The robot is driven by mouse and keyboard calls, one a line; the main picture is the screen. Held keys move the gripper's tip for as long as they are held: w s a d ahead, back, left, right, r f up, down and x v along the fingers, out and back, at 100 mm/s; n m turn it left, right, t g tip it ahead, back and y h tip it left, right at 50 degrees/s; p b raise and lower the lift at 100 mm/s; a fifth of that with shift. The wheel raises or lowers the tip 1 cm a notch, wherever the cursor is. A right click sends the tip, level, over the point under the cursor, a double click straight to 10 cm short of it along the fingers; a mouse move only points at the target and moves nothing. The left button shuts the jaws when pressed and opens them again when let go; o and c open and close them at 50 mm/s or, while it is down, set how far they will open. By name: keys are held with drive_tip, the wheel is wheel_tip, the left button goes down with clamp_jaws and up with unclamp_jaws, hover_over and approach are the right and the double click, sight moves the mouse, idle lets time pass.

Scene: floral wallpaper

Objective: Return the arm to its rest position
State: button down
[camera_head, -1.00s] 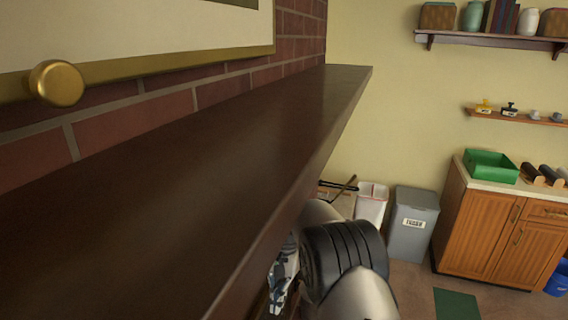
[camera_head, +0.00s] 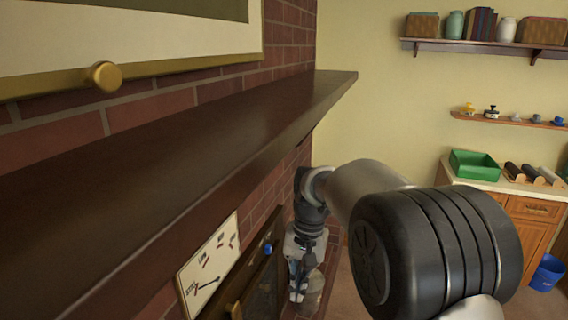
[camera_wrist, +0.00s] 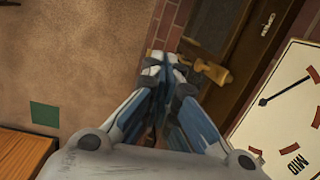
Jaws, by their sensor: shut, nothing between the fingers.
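My gripper (camera_wrist: 165,62) is shut and empty in the wrist view, its fingertips together. In the head view my gripper (camera_head: 297,275) hangs below the mantel shelf (camera_head: 180,150), close to the brick front. My arm reaches across the lower right of the head view. In the wrist view a brass handle (camera_wrist: 207,70) on a dark door (camera_wrist: 240,30) shows just right of the fingertips. I cannot tell whether they touch.
A white dial panel (camera_head: 212,262) with a needle is on the front under the shelf; it also shows in the wrist view (camera_wrist: 270,115). A wooden cabinet (camera_head: 530,225) with a green tray (camera_head: 475,165) stands at right. Brown floor (camera_wrist: 70,60) lies open at left in the wrist view.

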drive_tip(key=s+d+r+n+t, duration=0.1)
drive_tip(key=s+d+r+t, duration=0.15)
drive_tip(key=s+r, duration=0.35)
drive_tip(key=s+d+r+n+t, duration=0.1)
drive_tip(key=s+d+r, duration=0.3)
drive_tip(key=s, duration=0.4)
drive_tip(key=s+d+f+t, duration=0.1)
drive_tip(key=s+d, duration=0.1)
drive_tip(key=s, duration=0.4)
drive_tip(key=s+d+f+n+t+h, duration=0.1)
drive_tip(key=s+d, duration=0.1)
drive_tip(key=s, duration=0.5)
drive_tip(key=shift+f, duration=0.3)
